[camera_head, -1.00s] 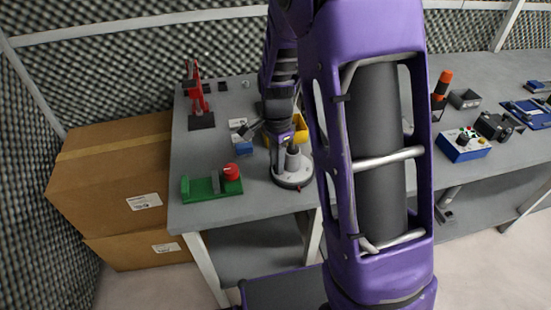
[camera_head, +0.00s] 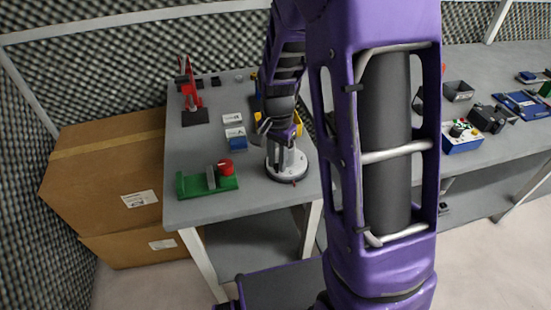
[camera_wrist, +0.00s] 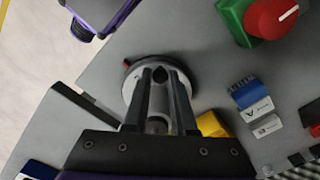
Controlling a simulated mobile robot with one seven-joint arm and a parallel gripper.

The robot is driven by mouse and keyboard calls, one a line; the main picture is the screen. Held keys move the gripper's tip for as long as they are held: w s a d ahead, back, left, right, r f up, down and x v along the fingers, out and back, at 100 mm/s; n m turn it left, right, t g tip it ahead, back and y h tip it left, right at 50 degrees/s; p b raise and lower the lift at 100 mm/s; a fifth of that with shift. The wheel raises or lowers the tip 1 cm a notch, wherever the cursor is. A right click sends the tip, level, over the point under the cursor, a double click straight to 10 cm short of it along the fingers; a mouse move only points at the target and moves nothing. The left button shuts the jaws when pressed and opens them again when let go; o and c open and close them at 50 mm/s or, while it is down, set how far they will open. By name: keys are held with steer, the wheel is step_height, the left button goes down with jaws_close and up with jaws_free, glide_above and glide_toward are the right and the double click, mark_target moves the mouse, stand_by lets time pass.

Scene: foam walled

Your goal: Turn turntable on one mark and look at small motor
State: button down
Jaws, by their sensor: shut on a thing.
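The turntable (camera_head: 274,171) is a round pale disc with a darker edge near the front right corner of the left table. It also shows in the wrist view (camera_wrist: 134,88). A small red mark sits on its edge, at the front in the head view. A short grey cylinder (camera_wrist: 157,123) stands on the disc; I cannot tell whether it is the small motor or a post. My gripper (camera_head: 287,161) points down over the disc. In the wrist view its two dark fingers (camera_wrist: 160,78) are closed on either side of the cylinder. They hide part of it and of the disc.
A green fixture with a red knob (camera_head: 226,167) stands left of the turntable. Behind are blue-and-white labelled blocks (camera_head: 236,138), a yellow bin (camera_head: 298,122) and a red stand (camera_head: 191,98). Cardboard boxes (camera_head: 105,185) stand left of the table. My arm hides the middle.

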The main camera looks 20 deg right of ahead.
steer(key=shift+d+n, duration=0.1)
steer(key=shift+n, duration=0.2)
stand_by(0.4)
steer(key=c, duration=0.7)
jaws_free()
steer(key=shift+s, duration=0.1)
steer(key=shift+c, duration=0.2)
steer(key=shift+r, duration=0.1)
step_height(320, 180, up, 17)
steer(key=p, duration=0.2)
steer(key=shift+r+p, duration=0.15)
steer(key=shift+p, duration=0.2)
